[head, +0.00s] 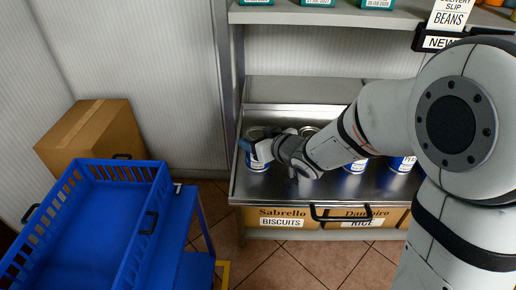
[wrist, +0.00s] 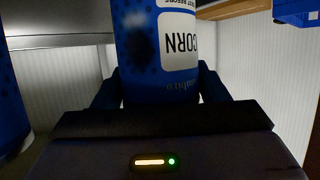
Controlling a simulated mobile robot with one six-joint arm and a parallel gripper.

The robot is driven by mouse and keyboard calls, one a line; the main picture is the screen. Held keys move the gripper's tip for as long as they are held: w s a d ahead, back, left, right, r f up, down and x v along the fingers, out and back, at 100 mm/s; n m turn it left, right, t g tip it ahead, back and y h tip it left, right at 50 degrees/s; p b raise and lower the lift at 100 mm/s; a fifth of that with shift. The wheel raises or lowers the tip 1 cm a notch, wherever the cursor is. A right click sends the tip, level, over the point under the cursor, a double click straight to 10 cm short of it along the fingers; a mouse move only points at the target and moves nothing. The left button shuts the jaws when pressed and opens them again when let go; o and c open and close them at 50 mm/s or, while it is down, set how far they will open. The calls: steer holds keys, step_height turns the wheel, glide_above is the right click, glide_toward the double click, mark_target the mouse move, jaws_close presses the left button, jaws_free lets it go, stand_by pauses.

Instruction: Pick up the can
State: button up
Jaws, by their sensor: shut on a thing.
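A blue can with a white label reading CORN (wrist: 150,50) fills the middle of the wrist view, upside down there. My gripper (wrist: 158,90) is shut on it, with one dark finger on each side. In the head view my gripper (head: 252,148) is at the left end of the metal shelf tray, and a blue and white can (head: 257,163) shows just below its fingers. I cannot tell whether the held can touches the tray.
More blue cans (head: 402,164) stand on the pulled-out metal tray (head: 290,190); my arm hides part of them. Another blue can (wrist: 12,100) is close at left in the wrist view. A blue crate (head: 120,166) and a cardboard box (head: 92,130) stand left. A shelf (head: 320,17) is above.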

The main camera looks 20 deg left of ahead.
steer(key=c, duration=0.4)
step_height(320, 180, up, 10)
steer(key=p, duration=0.3)
steer(key=shift+p, duration=0.4)
